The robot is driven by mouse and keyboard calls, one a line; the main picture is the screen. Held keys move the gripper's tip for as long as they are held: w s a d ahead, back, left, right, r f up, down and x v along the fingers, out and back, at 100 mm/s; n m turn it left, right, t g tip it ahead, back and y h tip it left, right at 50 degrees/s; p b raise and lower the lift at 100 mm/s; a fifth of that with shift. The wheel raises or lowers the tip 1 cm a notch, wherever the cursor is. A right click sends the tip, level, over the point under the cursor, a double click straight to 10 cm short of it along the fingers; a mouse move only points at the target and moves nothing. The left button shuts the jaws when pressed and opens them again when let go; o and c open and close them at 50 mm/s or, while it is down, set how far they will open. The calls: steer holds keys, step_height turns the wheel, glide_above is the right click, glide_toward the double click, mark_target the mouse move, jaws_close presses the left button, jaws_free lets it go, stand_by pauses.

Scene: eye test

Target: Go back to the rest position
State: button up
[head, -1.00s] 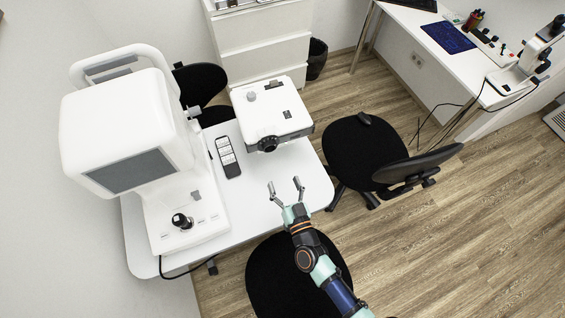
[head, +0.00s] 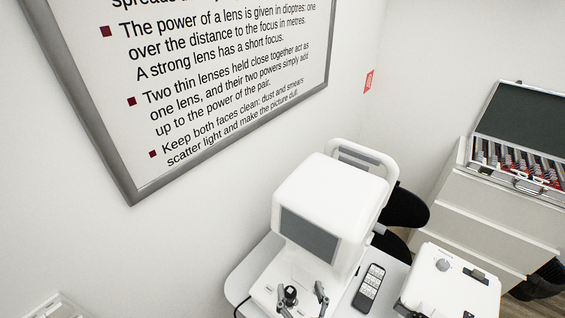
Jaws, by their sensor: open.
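Only the two grey fingers of my gripper (head: 300,288) show, at the bottom edge of the head view. They are apart with nothing held between them. They appear in front of the base of the white eye-test machine (head: 325,205), beside its black joystick (head: 290,293); I cannot tell the gap to it. The rest of my arm is out of the picture below.
A black remote (head: 370,288) and a white projector (head: 450,285) are right of the machine on the white table (head: 246,272). A lens case (head: 520,150) lies open on the drawer cabinet (head: 490,222). A framed poster (head: 160,183) hangs on the wall.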

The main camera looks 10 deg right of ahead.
steer(key=s+a+r+n+g+y, duration=0.25)
steer(key=s+a+r, duration=0.25)
steer(key=a+r, duration=0.6)
step_height(320, 180, up, 21)
steer(key=p, duration=2.3)
steer(key=shift+w+r+g+h, duration=0.15)
steer(key=shift+r+g+h, duration=0.05)
steer(key=shift+g+h, duration=0.25)
steer(key=shift+a, duration=0.1)
